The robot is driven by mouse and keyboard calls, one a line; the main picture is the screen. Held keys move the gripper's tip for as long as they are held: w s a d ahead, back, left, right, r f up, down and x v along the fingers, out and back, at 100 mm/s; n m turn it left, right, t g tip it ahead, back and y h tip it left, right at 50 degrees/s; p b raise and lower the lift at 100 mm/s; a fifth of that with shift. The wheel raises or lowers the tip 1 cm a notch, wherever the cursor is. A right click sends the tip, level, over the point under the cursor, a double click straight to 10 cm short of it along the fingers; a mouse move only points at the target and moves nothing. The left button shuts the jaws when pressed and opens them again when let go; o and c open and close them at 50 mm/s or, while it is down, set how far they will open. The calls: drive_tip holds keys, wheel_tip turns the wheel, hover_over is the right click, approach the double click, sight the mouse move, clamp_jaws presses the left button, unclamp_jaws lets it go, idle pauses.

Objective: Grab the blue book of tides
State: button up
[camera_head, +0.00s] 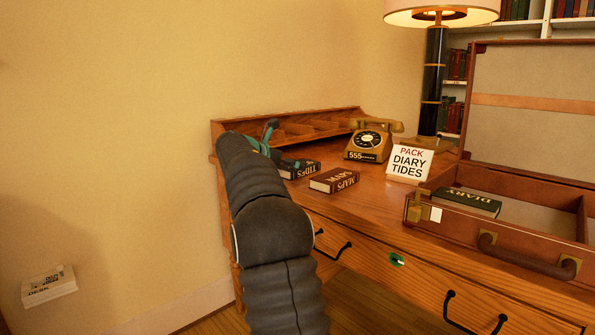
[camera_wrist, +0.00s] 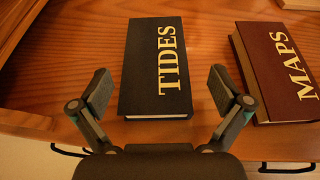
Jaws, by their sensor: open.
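The book marked TIDES, dark with gold letters, lies flat on the desk in the wrist view (camera_wrist: 143,75). In the head view only part of the TIDES book (camera_head: 303,170) shows, behind my arm. It looks dark, nearly black-blue. My gripper (camera_wrist: 158,85) is open and empty, its two fingers apart on either side of the near end of the TIDES book. In the head view my gripper (camera_head: 281,150) is over the desk's left part, partly hidden by my arm. I cannot tell whether the fingers touch the book.
A maroon MAPS book (camera_wrist: 280,70) lies close to the right of TIDES. A telephone (camera_head: 368,146) and a PACK DIARY TIDES sign (camera_head: 409,163) stand on the desk (camera_head: 373,190). An open suitcase (camera_head: 520,228) on the right holds a green DIARY book (camera_head: 467,201). Pigeonholes (camera_head: 310,128) line the back.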

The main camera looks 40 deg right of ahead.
drive_tip(key=shift+w+x, duration=0.2)
drive_tip(key=shift+x, duration=2.4)
drive_tip(key=shift+a, duration=0.1)
drive_tip(key=c, duration=1.2)
